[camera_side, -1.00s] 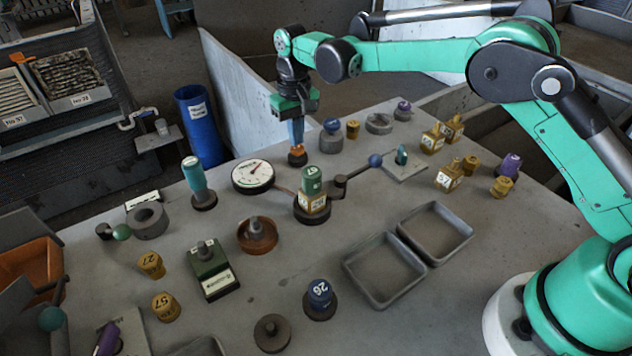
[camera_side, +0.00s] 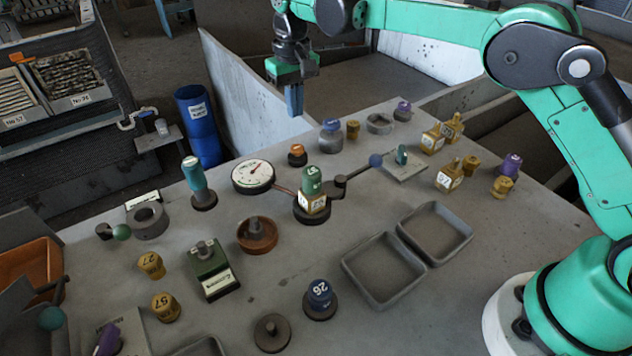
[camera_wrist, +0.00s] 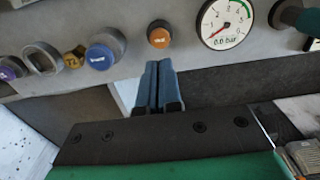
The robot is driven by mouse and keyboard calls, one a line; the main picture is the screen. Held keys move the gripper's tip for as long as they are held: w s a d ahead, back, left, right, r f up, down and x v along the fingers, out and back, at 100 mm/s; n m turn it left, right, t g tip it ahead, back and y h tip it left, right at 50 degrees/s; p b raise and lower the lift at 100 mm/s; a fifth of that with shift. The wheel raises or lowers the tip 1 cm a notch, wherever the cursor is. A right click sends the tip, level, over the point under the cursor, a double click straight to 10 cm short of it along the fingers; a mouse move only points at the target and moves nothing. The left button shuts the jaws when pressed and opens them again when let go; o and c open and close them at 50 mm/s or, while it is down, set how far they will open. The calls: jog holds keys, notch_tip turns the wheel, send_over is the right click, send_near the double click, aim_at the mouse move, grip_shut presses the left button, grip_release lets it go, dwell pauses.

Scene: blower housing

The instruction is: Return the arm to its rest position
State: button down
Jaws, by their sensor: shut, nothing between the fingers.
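My gripper (camera_side: 294,102) is raised above the far edge of the grey table (camera_side: 300,272) in the side view. Its blue fingers are together with nothing between them. They also show shut in the wrist view (camera_wrist: 158,88). The small dark knob with an orange top (camera_side: 297,154) stands on the table below the fingers, apart from them. In the wrist view the orange-topped knob (camera_wrist: 159,36) lies just beyond the fingertips.
Two empty grey trays (camera_side: 384,270) lie towards my base. A light panel (camera_side: 238,95) rises behind the table edge.

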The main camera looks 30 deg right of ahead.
jog(key=s+d+r+t, duration=0.45)
jog(key=s+r, duration=0.35)
jog(key=s, duration=0.2)
jog(key=s+d+f+t, duration=0.2)
jog(key=s+d+f, duration=0.1)
jog(key=s, duration=0.7)
jog(key=shift+s+f+t, duration=0.15)
jog(key=shift+f+t, duration=0.2)
jog(key=shift+f, duration=0.45)
